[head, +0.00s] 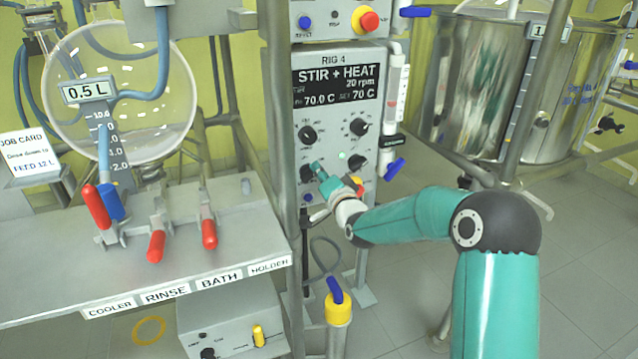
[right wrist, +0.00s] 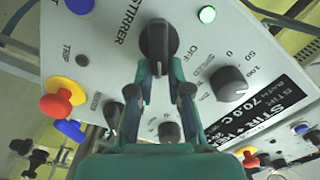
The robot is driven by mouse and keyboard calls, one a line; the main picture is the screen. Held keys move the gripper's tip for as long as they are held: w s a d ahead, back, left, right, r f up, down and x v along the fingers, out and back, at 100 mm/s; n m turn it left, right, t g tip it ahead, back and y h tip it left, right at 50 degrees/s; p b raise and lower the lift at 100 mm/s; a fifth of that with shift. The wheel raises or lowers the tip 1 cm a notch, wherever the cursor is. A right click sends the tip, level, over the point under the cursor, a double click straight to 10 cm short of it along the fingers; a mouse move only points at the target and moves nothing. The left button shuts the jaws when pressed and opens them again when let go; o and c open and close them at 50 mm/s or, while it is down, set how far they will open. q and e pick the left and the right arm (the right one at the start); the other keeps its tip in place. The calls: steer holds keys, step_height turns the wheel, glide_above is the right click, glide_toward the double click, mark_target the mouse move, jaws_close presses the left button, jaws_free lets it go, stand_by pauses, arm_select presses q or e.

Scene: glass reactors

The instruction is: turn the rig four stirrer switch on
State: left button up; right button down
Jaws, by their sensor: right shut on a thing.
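The stirrer switch (right wrist: 157,45) is a black knob with a raised bar handle, beside the word STIRRER in the right wrist view. The bar runs nearly upright in that picture, and an OFF mark shows to its right. My right gripper (right wrist: 163,88) is shut on this switch, with its teal fingers on either side of the bar. In the head view the right gripper (head: 319,170) reaches the lower part of the grey RIG 4 panel (head: 334,116), whose display reads STIR + HEAT and 20 rpm. My left gripper is not in view.
A green lamp (right wrist: 207,14) and a speed knob (right wrist: 232,83) are close to the switch. A red and yellow button (right wrist: 57,100) stands out from the panel. A shelf (head: 225,240) with red-handled valves is at left. A steel vessel (head: 490,85) stands behind right.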

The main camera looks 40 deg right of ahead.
steer(key=shift+d+f+m+b, duration=0.15)
steer(key=shift+m+b, duration=0.15)
steer(key=shift+m, duration=0.1)
steer(key=shift+s, duration=0.1)
steer(key=c, duration=1.1)
jaws_free()
steer(key=v, duration=1.2)
